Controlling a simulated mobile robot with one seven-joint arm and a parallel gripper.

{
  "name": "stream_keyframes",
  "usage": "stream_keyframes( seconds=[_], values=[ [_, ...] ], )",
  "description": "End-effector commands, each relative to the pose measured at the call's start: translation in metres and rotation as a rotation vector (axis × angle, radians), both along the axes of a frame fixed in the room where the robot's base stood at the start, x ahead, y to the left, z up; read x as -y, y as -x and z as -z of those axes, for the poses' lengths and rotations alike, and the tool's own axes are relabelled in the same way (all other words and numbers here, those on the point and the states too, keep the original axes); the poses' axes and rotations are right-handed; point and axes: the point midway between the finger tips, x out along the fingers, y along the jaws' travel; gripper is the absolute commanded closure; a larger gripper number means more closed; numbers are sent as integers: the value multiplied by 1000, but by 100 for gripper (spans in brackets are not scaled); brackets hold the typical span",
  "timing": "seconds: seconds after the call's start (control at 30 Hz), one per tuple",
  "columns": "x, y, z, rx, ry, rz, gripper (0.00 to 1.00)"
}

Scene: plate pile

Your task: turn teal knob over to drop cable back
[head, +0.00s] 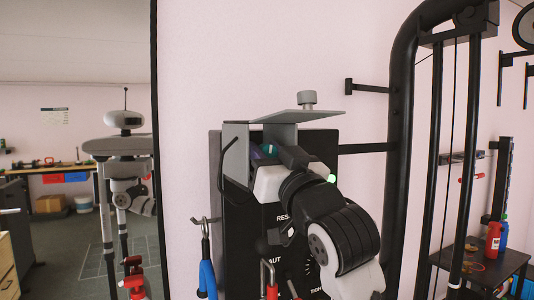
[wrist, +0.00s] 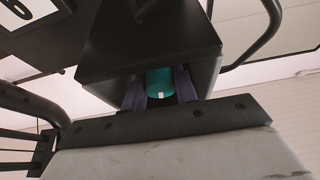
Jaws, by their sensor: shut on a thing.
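The teal knob (head: 271,149) sits under a grey metal bracket (head: 300,116) on a black wall box (head: 240,228). In the wrist view the teal knob (wrist: 159,82) has a small white mark on its lower edge. My gripper (wrist: 158,88) is shut on the knob, with a purplish finger on each side of it. In the head view my gripper (head: 268,154) reaches up from the lower right and its wrist hides part of the box. A thin black cable (head: 222,158) loops down the left side of the bracket. Its ends are hard to make out.
A black upright frame (head: 402,130) stands close on the right. A black table (head: 500,262) with bottles is beyond it. A tall mirror-like panel is at left.

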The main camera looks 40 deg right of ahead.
Motion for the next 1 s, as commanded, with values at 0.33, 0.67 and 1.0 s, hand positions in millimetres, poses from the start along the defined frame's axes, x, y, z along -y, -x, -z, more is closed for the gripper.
stream_keyframes(
  seconds=[0.33, 0.67, 1.0],
  values=[
    [-1, -1, -1, 73, -309, -5, 94],
    [-1, -1, -1, 143, -611, -3, 94],
    [0, 0, 1, 204, -858, -2, 94]
  ],
)
